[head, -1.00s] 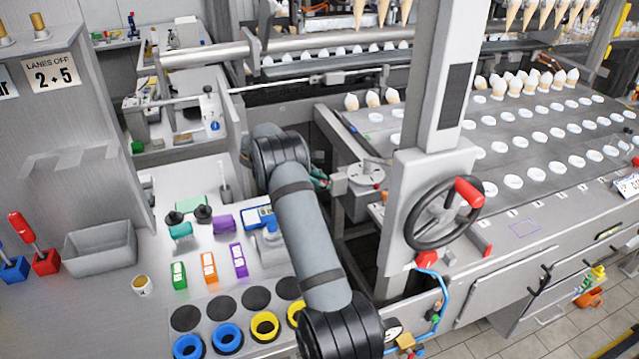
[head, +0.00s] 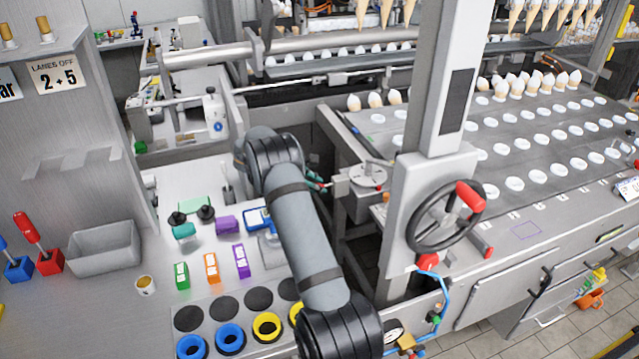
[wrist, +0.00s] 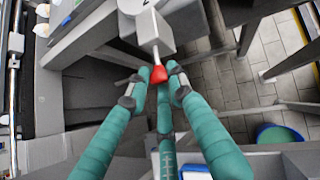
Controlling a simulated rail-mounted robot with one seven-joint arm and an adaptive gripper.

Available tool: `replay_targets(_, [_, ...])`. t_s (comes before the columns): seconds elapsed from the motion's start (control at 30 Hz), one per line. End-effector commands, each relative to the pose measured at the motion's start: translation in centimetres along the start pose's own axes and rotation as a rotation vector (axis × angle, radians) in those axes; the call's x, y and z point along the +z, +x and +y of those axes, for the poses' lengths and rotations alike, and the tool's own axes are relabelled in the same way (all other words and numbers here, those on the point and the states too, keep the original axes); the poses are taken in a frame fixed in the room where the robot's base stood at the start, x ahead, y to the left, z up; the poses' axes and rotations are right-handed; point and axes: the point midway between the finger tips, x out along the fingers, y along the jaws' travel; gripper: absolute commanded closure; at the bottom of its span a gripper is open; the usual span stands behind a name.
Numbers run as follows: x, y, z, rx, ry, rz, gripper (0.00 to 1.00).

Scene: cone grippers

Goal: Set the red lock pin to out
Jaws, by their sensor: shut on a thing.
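The red lock pin shows as a red knob (wrist: 160,73) on the end of a short grey stem in the wrist view. The stem joins a grey block (wrist: 152,28). My gripper (wrist: 160,76) has teal fingers closed around the knob, one fingertip on each side. In the head view my gripper (head: 317,182) is small and partly hidden behind my arm. It sits just left of the grey block with a round dial plate (head: 368,176). A speck of red shows at the fingertips there. I cannot tell how far the pin stands out.
A grey column with a black handwheel (head: 412,222) stands right of the dial block. A conveyor bed (head: 560,185) with rows of white discs lies behind it. A bench at left holds coloured boxes, rings and a grey bin (head: 104,250). A dark gap lies below my gripper.

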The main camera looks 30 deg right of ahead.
Motion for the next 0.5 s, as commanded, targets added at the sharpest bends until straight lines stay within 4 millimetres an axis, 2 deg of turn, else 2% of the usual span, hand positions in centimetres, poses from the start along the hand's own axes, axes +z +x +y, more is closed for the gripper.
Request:
replay_targets(0.1, [-0.23, 0.05, -0.08, -0.003, 0.000, 0.003, 1.00])
replay_targets(0.13, [-0.23, 0.06, -0.08, -0.003, 0.001, 0.003, 0.78])
replay_targets(0.43, [-0.11, 0.05, -0.05, -0.002, 0.001, 0.002, 0.61])
replay_targets(0.5, [-0.09, 0.05, -0.04, -0.001, 0.001, 0.001, 0.59])
